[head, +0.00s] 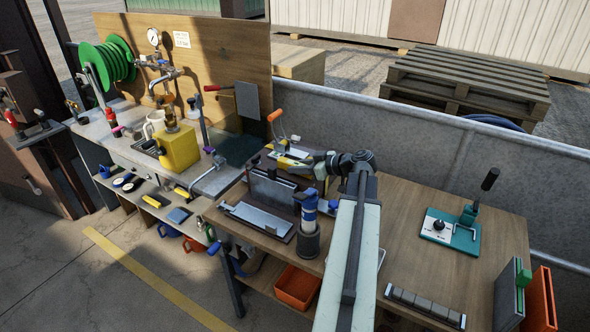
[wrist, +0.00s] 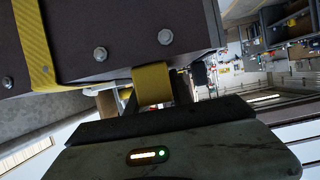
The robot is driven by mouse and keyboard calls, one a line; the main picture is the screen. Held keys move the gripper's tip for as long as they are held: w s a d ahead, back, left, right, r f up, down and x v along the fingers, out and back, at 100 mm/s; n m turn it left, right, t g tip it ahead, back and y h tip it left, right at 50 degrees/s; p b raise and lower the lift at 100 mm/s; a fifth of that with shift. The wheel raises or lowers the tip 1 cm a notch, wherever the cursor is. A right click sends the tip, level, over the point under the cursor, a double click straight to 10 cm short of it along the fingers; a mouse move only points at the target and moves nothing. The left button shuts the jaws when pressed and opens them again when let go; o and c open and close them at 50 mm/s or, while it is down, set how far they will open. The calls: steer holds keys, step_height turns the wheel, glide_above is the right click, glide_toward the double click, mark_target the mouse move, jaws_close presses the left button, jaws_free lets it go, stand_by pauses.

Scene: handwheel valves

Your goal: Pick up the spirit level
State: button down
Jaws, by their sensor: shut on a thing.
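In the head view, my gripper (head: 312,157) is at the back of the wooden bench, reached by my arm from the right. A yellow and pale bar, which looks like the spirit level (head: 289,152), lies at its tip, and the gripper is shut on it. The jaws partly hide the bar, so I cannot tell whether it is clear of the bench top. In the wrist view, a yellow piece (wrist: 153,84) shows close in front of my gripper body, below a dark bolted block. The fingertips are not clear there.
A dark upright plate and a tray with a pale bar (head: 257,216) stand left of my arm. A blue-topped bottle (head: 309,209) stands in a dark holder. A teal press (head: 452,232) is at right. An orange bin (head: 297,287) sits below. The bench between arm and press is clear.

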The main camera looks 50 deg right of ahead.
mark_target(298, 164)
step_height(298, 164, up, 10)
steer(key=p, duration=1)
steer(key=shift+r, duration=0.2)
